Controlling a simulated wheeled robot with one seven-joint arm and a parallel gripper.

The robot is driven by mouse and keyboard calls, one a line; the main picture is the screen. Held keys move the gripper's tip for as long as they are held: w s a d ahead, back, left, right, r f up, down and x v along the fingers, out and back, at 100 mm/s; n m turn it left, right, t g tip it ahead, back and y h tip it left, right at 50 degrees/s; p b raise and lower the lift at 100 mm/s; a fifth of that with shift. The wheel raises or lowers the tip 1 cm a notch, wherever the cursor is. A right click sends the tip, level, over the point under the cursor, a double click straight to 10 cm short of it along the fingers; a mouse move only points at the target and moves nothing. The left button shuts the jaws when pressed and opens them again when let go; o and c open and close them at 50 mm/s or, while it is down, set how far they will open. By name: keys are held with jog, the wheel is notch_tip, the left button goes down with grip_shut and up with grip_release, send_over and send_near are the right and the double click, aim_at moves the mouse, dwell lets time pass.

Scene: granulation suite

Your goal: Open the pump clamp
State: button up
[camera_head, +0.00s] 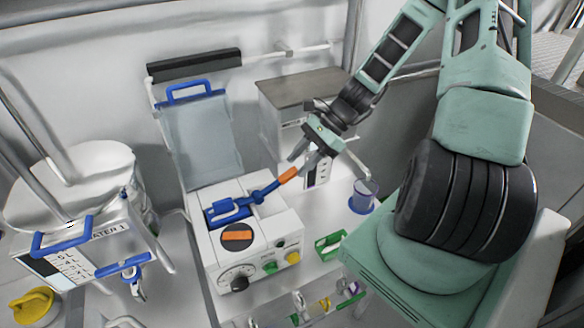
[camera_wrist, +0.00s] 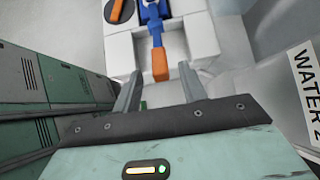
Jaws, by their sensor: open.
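The pump (camera_head: 255,240) is a white box with a dial, coloured buttons and a round dark pump head marked with an orange bar. The pump clamp (camera_head: 235,208) is a blue lever on its top, with an orange-tipped handle (camera_head: 289,175) pointing up and right. My gripper (camera_head: 307,156) is open just beyond the orange tip. In the wrist view the orange tip (camera_wrist: 160,65) lies between and ahead of my two open fingers (camera_wrist: 158,92). I see no clear contact between fingers and handle.
A white vessel labelled WATER 1 (camera_head: 75,245) with blue handles stands at left. A clear container with a blue base (camera_head: 362,196) stands right of the pump. A green tray (camera_head: 329,244) and small coloured items lie in front. A grey-topped box (camera_head: 300,88) stands behind.

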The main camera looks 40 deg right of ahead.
aim_at(292, 170)
jog(key=shift+x, duration=1.9)
jog(key=shift+c, duration=0.3)
grip_shut()
jog(key=shift+f, duration=0.1)
notch_tip(292, 170, down, 7)
jog(key=d+t+y+b, duration=0.1)
jog(key=t+y+b, duration=0.1)
jog(key=y+b, duration=0.4)
jog(key=shift+s+y, duration=0.15)
jog(key=shift+y, duration=0.45)
jog(key=shift+d, duration=0.1)
